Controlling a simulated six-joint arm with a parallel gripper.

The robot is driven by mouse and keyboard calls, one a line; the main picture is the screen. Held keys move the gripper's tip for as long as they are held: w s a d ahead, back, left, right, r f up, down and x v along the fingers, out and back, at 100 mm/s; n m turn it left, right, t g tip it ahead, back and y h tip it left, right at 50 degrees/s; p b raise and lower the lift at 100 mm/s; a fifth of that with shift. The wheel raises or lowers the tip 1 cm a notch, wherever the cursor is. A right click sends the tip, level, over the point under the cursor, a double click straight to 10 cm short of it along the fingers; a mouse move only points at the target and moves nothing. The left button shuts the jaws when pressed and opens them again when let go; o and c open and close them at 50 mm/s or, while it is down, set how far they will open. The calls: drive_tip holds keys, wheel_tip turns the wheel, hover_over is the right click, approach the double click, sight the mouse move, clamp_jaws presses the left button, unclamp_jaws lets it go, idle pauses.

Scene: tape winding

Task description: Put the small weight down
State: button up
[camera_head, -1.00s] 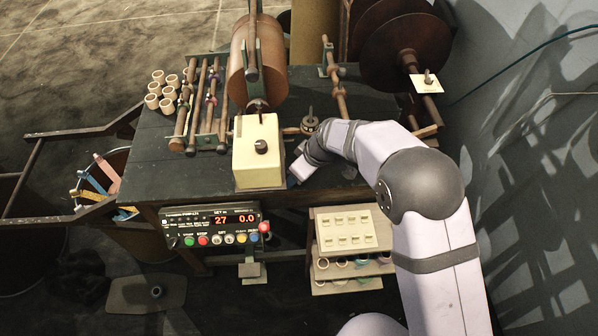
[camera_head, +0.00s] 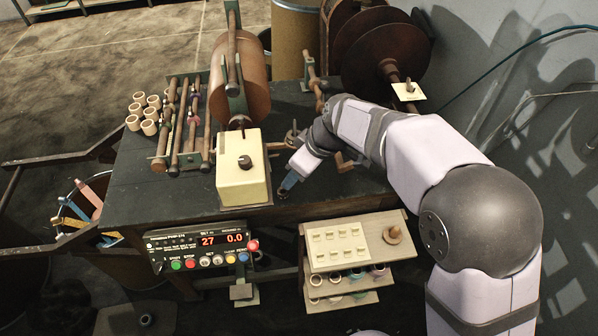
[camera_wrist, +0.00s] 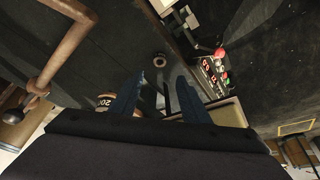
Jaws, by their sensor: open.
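A small dark round piece with a paler ringed top, which looks like the small weight, stands on the dark bench top near its front edge; it shows in the head view (camera_head: 283,195) and the wrist view (camera_wrist: 159,61). My gripper (camera_head: 288,186) is just above and beside it in the head view. In the wrist view my gripper (camera_wrist: 161,78) has its two blue fingers apart, with the piece beyond the tips and nothing clearly held. A brownish disc marked with a number starting "20" (camera_wrist: 105,100) is partly hidden behind the left finger.
A cream box (camera_head: 241,180) stands left of my gripper. A disc with a peg (camera_head: 293,138) is behind it. A control panel (camera_head: 205,246) hangs at the front edge. A shelf unit (camera_head: 318,261) below carries a brown knobbed piece (camera_head: 394,235). Rollers and pale cores fill the left.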

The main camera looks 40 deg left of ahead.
drive_tip(key=shift+d+r, duration=0.15)
drive_tip(key=shift+r, duration=0.2)
drive_tip(key=w+d+m+t+h, duration=0.1)
drive_tip(key=w+d+m, duration=0.25)
drive_tip(key=d, duration=0.85)
drive_tip(key=w+d+m+h, duration=0.15)
drive_tip(key=d+m, duration=0.35)
drive_tip(key=d, duration=0.7)
drive_tip(key=s+d+f+m, duration=0.1)
drive_tip(key=s+d+m, duration=0.2)
drive_tip(key=d, duration=0.4)
drive_tip(key=s+d+f+m+h, duration=0.1)
drive_tip(key=s+d+m, duration=0.2)
drive_tip(key=s+d, duration=0.2)
drive_tip(key=s+d+f+m+g+h, duration=0.1)
drive_tip(key=s+d+f+m, duration=0.1)
drive_tip(key=d, duration=0.7)
drive_tip(key=shift+s+m, duration=0.75)
drive_tip(key=shift+s, duration=0.25)
